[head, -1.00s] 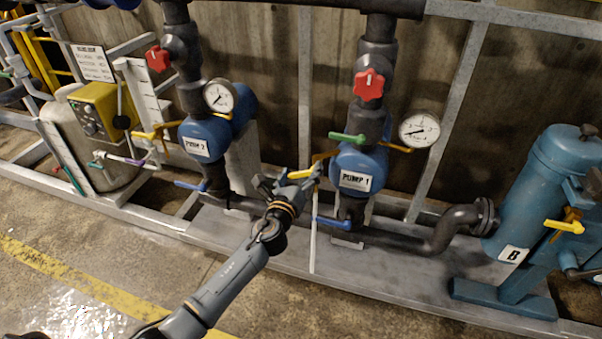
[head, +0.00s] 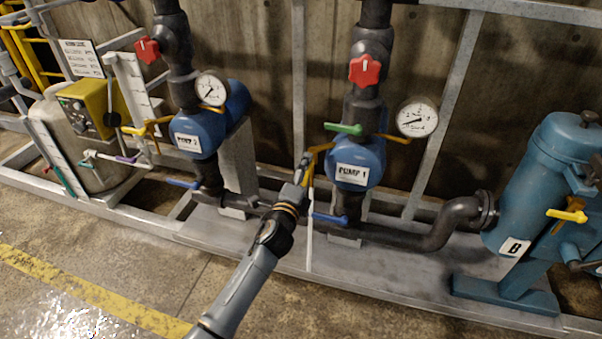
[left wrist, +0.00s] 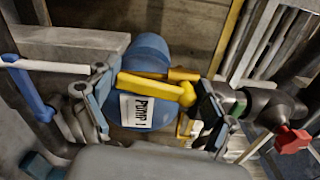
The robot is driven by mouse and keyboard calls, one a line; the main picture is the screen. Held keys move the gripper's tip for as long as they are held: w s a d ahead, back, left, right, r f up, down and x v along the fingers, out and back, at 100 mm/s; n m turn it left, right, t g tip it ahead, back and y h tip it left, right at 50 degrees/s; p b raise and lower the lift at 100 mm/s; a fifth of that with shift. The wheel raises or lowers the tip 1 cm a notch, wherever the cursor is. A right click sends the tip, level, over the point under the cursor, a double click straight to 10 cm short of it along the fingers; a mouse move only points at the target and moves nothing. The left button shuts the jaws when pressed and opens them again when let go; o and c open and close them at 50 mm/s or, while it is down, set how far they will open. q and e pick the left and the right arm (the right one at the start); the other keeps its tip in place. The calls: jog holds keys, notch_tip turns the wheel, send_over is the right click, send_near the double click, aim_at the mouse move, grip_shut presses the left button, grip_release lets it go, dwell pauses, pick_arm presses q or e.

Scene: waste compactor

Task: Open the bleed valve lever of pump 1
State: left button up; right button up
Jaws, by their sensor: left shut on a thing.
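Pump 1 (head: 356,162) is a blue round housing with a white "PUMP 1" label, also seen in the left wrist view (left wrist: 146,58). A yellow lever (head: 321,148) sticks out at its left side, above a thin white pipe (head: 310,240). My left gripper (head: 303,165) is at this lever. The fingers partly hide the lever in the head view. My right gripper is not in view.
Around pump 1 are a green lever (head: 343,129), a blue lever (head: 331,218), a red knob (head: 364,71) and a gauge (head: 417,117). Pump 2 (head: 200,134) stands to the left, a blue filter vessel (head: 545,180) to the right. Floor in front is open.

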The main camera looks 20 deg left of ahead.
pick_arm(q)
jog(key=shift+d+f+n, duration=0.1)
jog(key=shift+d+n, duration=0.15)
jog(key=shift+n, duration=0.75)
jog(key=o, duration=1.5)
jog(key=shift+o, duration=0.2)
jog(key=s, duration=1.2)
jog(key=shift+a, duration=0.15)
jog(key=shift+a, duration=0.1)
